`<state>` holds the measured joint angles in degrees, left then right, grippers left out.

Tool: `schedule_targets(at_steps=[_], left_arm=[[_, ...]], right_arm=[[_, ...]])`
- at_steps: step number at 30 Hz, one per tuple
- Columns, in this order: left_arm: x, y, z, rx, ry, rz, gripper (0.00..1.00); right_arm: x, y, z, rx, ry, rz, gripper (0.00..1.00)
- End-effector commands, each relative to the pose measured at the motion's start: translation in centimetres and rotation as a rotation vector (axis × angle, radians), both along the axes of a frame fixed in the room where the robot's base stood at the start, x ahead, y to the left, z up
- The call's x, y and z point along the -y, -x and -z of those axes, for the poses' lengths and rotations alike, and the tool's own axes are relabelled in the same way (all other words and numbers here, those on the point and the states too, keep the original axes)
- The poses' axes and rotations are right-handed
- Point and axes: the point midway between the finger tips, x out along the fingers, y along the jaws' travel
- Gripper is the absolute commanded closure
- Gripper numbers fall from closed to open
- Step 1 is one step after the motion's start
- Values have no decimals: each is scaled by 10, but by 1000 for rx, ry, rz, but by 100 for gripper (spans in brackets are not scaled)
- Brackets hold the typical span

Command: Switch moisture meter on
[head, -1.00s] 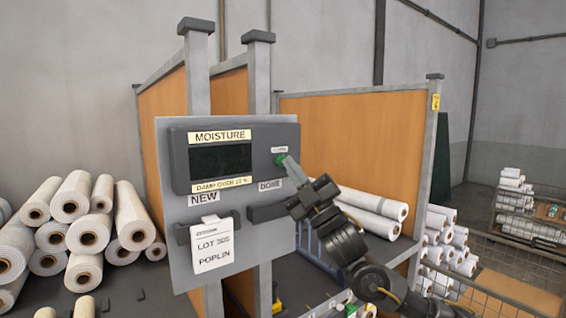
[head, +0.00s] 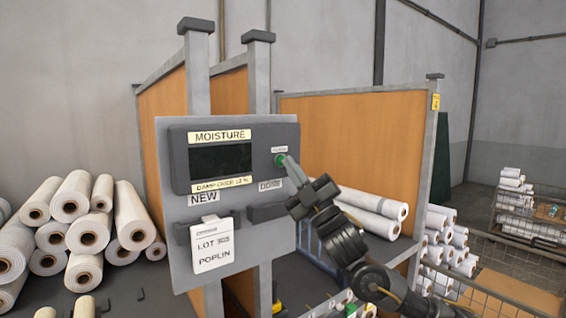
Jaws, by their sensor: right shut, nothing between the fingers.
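The moisture meter (head: 177,160) is a dark grey box on a grey panel, labelled MOISTURE. Its display (head: 221,161) is dark, with no reading visible. A green round button (head: 281,160) sits at the meter's right side, under a small white label. My right gripper (head: 289,163) is shut and empty. Its fingertips are at the lower right edge of the button and cover a little of it; I cannot tell whether they touch. My left gripper is not in view.
Below the meter are a NEW tray with a LOT POPLIN card (head: 211,246) and an empty DONE tray (head: 266,212). White fabric rolls (head: 72,200) are stacked at left, more at right. Grey posts and orange partitions (head: 345,140) stand behind the panel.

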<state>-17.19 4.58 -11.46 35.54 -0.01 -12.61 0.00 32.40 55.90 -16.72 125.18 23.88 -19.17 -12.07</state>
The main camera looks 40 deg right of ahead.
Motion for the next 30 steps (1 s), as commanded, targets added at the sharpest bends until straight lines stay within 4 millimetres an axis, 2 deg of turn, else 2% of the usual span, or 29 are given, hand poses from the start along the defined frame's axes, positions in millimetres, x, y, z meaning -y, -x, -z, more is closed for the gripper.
schedule_targets(at_steps=[15,30], left_arm=[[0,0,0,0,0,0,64],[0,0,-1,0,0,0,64]], right_arm=[[0,0,0,0,0,0,100],[0,-9,0,0,0,0,100]])
